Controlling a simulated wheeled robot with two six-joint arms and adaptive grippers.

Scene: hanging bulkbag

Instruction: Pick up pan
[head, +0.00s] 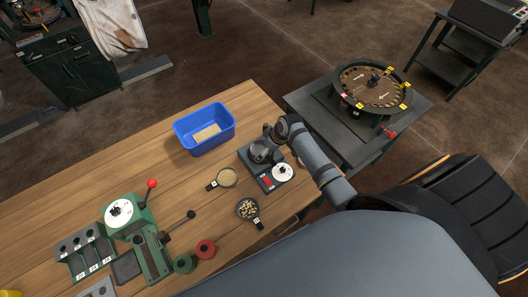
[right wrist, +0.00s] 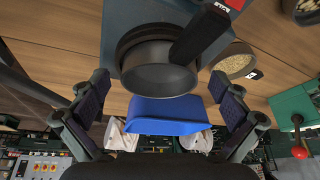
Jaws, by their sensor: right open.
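A dark grey round pan (head: 261,153) sits on a dark scale-like device (head: 265,183) on the wooden table. In the right wrist view the pan (right wrist: 158,77) is large and close, with a black handle (right wrist: 201,36) towards the upper right. My right gripper (head: 273,138) is at the pan's far right side in the head view, partly covering it. In the right wrist view my right gripper (right wrist: 163,103) has its fingers wide apart, with nothing between them; the pan lies ahead of the gap. My left gripper is not in view.
A blue bin (head: 204,131) stands behind the device. Two small round dishes, one with pale grains (head: 227,177) and one with pellets (head: 248,211), are nearby. A green lever machine (head: 151,249) and red roll (head: 205,249) are front left.

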